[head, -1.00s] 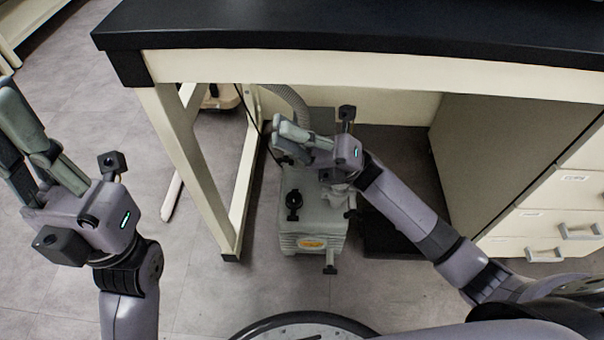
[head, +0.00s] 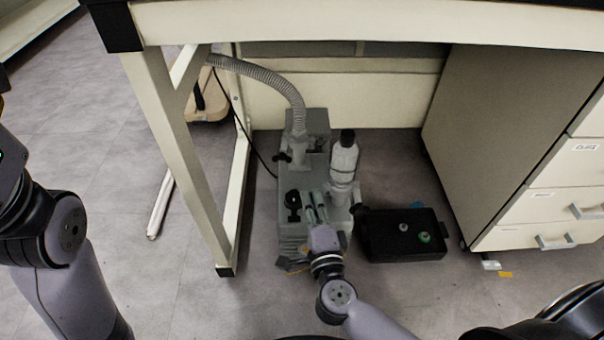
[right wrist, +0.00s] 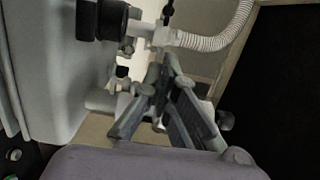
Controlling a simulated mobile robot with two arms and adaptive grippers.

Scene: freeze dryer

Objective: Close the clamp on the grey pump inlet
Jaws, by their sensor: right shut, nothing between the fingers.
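The grey pump (head: 320,118) stands on the floor under the bench in the head view. A ribbed grey hose (head: 290,85) meets its upright inlet (head: 298,146) at the back left; the hose also shows in the right wrist view (right wrist: 215,42). A small dark part, perhaps the clamp (head: 283,157), sticks out left of the inlet; whether it is open is too small to tell. My right gripper (head: 312,194) is shut and empty above the pump's front, apart from the inlet; its fingers fill the middle of the wrist view (right wrist: 160,75). My left gripper's fingers are out of frame.
A white bottle-like part (head: 343,165) with a black cap stands on the pump's right, near my right fingers. A black handle (head: 292,202) is on their left. A black box (head: 402,240) lies right of the pump. A bench leg (head: 185,165) and drawer cabinet (head: 535,150) flank the space.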

